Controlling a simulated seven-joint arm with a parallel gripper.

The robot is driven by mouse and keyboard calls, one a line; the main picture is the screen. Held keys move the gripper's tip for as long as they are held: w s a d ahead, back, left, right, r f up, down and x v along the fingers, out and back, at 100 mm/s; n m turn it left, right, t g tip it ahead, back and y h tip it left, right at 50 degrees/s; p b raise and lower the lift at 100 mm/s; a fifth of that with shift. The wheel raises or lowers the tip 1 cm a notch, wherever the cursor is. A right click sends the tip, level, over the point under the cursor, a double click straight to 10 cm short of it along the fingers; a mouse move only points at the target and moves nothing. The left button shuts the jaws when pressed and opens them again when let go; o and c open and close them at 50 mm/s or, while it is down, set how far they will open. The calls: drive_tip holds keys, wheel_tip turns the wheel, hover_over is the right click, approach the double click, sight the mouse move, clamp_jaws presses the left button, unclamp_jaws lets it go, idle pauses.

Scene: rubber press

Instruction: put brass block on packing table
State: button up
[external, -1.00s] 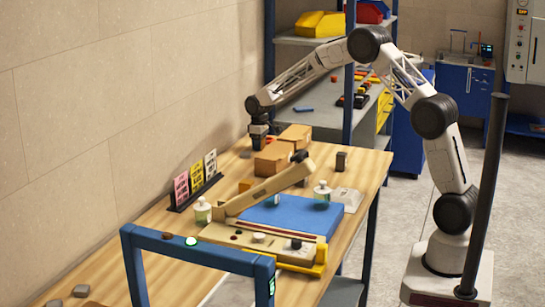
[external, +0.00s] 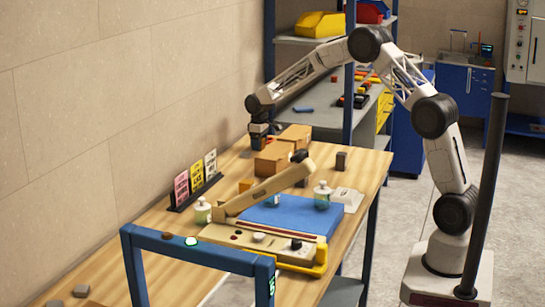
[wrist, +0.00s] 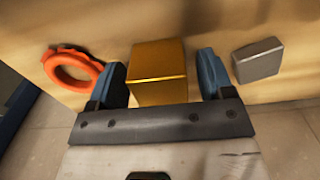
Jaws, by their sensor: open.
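The brass block (wrist: 159,60) is a gold-coloured cube in the middle of the wrist view. My gripper (wrist: 162,73) is open, with one blue finger on each side of the block. A gap shows between the block and the right finger. The left finger is close to the block, and I cannot tell whether it touches. In the external view, my gripper (external: 261,141) is low over the far end of the wooden table (external: 352,172), behind a cardboard box. I cannot make out the brass block there. Which surface is the packing table is not marked.
In the wrist view, an orange ring (wrist: 54,72) lies left of my gripper and a grey block (wrist: 257,60) lies right. Cardboard boxes (external: 271,160) stand close to my gripper. A press with a blue pad (external: 285,217), bottles and a card rack (external: 195,183) are nearer.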

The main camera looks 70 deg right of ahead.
wheel_tip(320, 180, up, 11)
drive_tip(key=shift+r, duration=0.2)
idle(0.4)
idle(0.3)
idle(0.4)
drive_tip(key=s+a+r, duration=0.5)
drive_tip(key=s+a, duration=0.2)
drive_tip(key=s, duration=0.2)
drive_tip(key=s+a+r+t, duration=0.1)
drive_tip(key=s+a+r, duration=0.4)
drive_tip(key=s+a, duration=0.3)
drive_tip(key=s+a+r, duration=0.5)
drive_tip(key=s, duration=0.5)
drive_tip(key=s+a+f, duration=0.2)
drive_tip(key=s+a, duration=0.1)
drive_tip(key=s, duration=0.7)
drive_tip(key=s+a+f+t, duration=0.1)
drive_tip(key=s+a, duration=0.3)
drive_tip(key=s, duration=0.7)
drive_tip(key=s+a+f, duration=0.3)
drive_tip(key=s, duration=0.8)
drive_tip(key=shift+s+a+t, duration=0.25)
drive_tip(key=shift+a+t, duration=0.05)
